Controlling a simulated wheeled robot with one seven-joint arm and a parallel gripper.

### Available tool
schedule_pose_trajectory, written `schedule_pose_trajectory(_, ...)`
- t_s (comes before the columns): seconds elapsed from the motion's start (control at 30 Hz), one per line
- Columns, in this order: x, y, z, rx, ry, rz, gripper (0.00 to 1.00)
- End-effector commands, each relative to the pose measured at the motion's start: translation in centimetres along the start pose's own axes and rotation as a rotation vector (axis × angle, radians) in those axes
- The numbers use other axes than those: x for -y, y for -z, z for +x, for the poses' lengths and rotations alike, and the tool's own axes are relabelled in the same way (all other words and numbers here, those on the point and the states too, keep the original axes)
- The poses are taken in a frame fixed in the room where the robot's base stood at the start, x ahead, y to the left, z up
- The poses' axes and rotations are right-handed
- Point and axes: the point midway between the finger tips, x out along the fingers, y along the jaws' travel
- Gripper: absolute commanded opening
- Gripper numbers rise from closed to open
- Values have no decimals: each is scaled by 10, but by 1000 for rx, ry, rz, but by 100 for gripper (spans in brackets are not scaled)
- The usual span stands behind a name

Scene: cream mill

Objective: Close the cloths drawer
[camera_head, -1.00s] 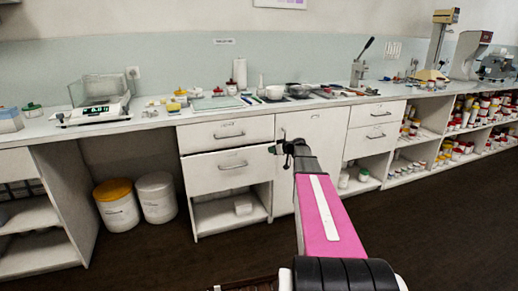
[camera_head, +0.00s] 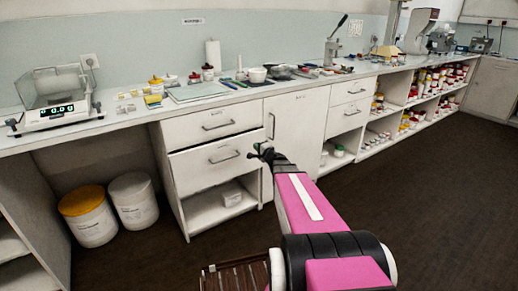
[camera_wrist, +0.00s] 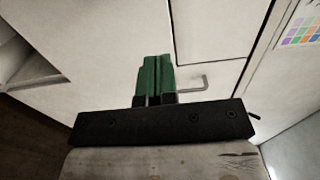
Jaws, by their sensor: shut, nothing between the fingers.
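A white cabinet has two stacked drawer fronts, an upper drawer (camera_head: 212,131) and a lower drawer (camera_head: 200,172), each with a bar handle. The lower front seems to stand slightly proud of the upper one. Their labels are too small to read, so I cannot tell which is the cloths drawer. My gripper (camera_head: 258,149) is near the right end of the lower drawer in the head view; contact cannot be told. In the wrist view my gripper's green fingers (camera_wrist: 153,62) are together and empty, before pale cabinet panels. A bar handle (camera_wrist: 204,82) shows just right of them.
A cabinet door (camera_head: 298,140) stands right of the drawers. An open shelf (camera_head: 215,209) is below them. Two lidded tubs (camera_head: 92,220) stand on the floor at left. The counter holds a balance (camera_head: 55,110) and small items. Dark floor at right is clear.

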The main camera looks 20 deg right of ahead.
Motion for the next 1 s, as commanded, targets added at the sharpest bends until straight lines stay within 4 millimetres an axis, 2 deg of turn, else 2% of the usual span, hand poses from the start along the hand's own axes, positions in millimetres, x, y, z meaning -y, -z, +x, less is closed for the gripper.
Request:
schedule_pose_trajectory(0.03, -1, 2, 14, 1, 0, -1, 0)
schedule_pose_trajectory(0.2, -1, 1, 46, 1, 1, -1, 0)
schedule_pose_trajectory(0.5, 0, 1, 89, 1, 0, -2, 0)
schedule_pose_trajectory(0.7, 0, 0, 98, 0, -1, -2, 0)
schedule_pose_trajectory(1.0, 0, 0, 99, 0, -1, -3, 0)
